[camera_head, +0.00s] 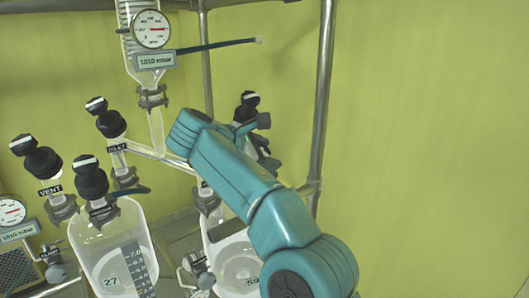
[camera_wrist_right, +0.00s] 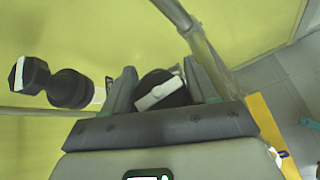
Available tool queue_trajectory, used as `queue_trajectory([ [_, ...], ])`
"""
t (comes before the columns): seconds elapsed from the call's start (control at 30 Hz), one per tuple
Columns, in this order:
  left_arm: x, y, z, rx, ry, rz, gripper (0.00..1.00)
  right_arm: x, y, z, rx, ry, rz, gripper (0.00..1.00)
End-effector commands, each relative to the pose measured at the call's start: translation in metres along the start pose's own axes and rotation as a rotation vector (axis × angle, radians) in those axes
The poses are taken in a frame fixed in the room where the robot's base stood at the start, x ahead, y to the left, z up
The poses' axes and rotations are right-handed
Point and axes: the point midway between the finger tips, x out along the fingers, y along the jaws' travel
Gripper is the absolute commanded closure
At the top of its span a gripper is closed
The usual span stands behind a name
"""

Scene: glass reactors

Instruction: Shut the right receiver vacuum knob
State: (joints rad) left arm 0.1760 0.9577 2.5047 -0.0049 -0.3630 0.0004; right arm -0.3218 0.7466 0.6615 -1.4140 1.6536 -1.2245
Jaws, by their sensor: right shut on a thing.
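In the right wrist view, my right gripper (camera_wrist_right: 160,88) has its two grey fingers on either side of a round black knob (camera_wrist_right: 163,91) with a white bar across its face. The bar is tilted, its right end higher. The gripper is shut on this knob. In the head view, my teal right arm (camera_head: 240,175) reaches over the right receiver (camera_head: 239,262), a clear glass vessel, and hides much of its top. I cannot make out the held knob there. My left gripper is not in view.
A second black knob (camera_wrist_right: 38,76) stands left of my right gripper. In the head view, a black knob (camera_head: 249,99) shows just beyond my arm. The left receiver (camera_head: 112,245), several black knobs and a gauge (camera_head: 151,29) are at left. A metal post (camera_head: 322,100) stands close on the right.

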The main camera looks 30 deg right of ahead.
Motion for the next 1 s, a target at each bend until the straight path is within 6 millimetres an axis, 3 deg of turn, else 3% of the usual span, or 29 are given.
queue_trajectory([
  [0.4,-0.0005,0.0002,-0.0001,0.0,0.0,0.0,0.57,-0.001,0.0013,0.0026,0.008,0.001,0.001,0.73],
  [0.43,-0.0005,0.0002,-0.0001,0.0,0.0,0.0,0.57,-0.001,0.0013,0.0025,0.008,0.001,0.001,0.36],
  [0.5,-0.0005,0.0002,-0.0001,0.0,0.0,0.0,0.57,-0.0009,0.0011,0.0023,0.008,0.002,0.001,0.22],
  [1.0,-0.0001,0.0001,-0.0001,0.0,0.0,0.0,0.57,-0.0033,-0.0008,0.0055,0.005,0.003,-0.002,0.22],
])
